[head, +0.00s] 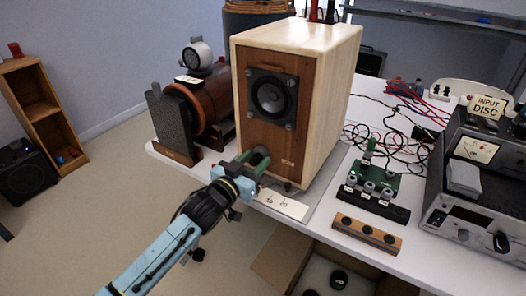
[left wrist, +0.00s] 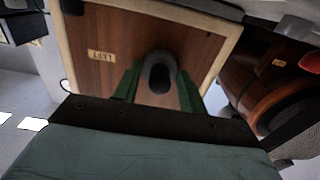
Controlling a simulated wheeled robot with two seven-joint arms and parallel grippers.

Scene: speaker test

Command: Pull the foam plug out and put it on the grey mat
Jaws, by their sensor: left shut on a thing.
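The wooden speaker (head: 295,95) stands on the table with its brown front toward me. The dark grey foam plug (left wrist: 158,74) is at the port low on that front; in the head view it is small and partly hidden by the fingers. My left gripper (head: 254,162) has its green fingers on both sides of the plug and is shut on it, also in the left wrist view (left wrist: 158,90). I cannot tell how far the plug sits in the port. A grey flat sheet (head: 318,197) shows under the speaker's front edge, perhaps the mat. My right gripper is not in view.
A white card (head: 280,204) lies in front of the speaker. A dark panel (head: 172,122) and a brown cylinder (head: 205,100) stand left of it. A green circuit board (head: 372,182), a wooden strip with black discs (head: 367,234) and a meter unit (head: 480,180) are to the right.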

